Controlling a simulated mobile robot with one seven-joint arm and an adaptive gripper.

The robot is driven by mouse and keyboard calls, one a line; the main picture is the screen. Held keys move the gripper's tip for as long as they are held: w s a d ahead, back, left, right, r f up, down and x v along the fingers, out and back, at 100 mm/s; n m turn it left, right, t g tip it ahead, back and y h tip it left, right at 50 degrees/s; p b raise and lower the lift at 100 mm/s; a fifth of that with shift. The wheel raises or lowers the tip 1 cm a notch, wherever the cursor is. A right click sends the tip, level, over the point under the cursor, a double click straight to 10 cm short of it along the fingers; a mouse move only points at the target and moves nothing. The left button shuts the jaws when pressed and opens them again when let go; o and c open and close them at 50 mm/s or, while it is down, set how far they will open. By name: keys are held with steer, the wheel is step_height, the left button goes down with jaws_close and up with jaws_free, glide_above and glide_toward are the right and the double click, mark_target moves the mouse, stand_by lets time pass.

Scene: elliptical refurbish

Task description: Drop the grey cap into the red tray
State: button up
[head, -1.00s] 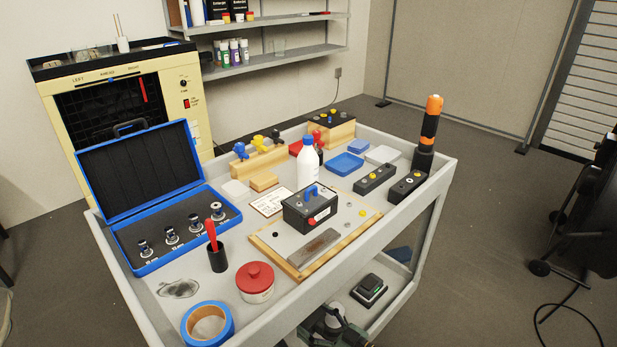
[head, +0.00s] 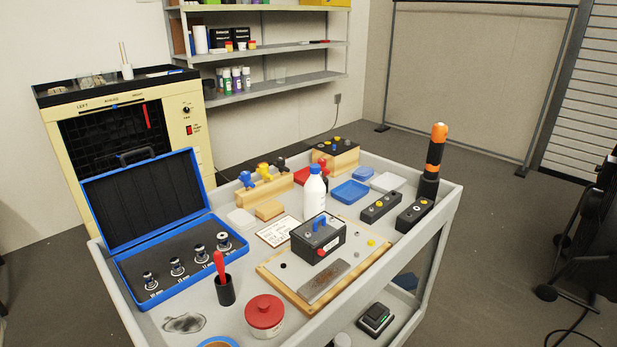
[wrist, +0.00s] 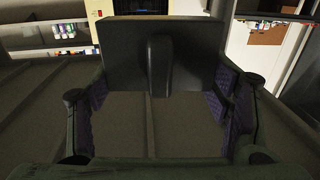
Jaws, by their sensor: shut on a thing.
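The red tray (head: 301,174) is in the head view on the cart top, partly hidden behind the white bottle and next to the blue tray. In the wrist view my gripper (wrist: 160,85) is shut on a broad dark grey piece with a raised upright bar, which I take to be the grey cap (wrist: 120,45). It spans between the two fingertips, with the purple finger pads at either side. The gripper and this piece are not seen in the head view, so their distance from the tray cannot be told.
The white bottle (head: 314,195) stands in front of the red tray. The blue tray (head: 350,193) is to its right, and the wooden knob stand (head: 265,189) to its left. An orange-black torch (head: 436,155) stands upright at the cart's right edge. A black box (head: 318,238) sits on the board.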

step_height(320, 180, down, 12)
steer(key=m+t+h+b, duration=0.4)
steer(key=h+b, duration=0.1)
steer(key=shift+w+a+f+h+b, duration=0.2)
steer(key=shift+h+b, duration=0.1)
steer(key=shift+b, duration=0.1)
steer(key=shift+s+d, duration=0.1)
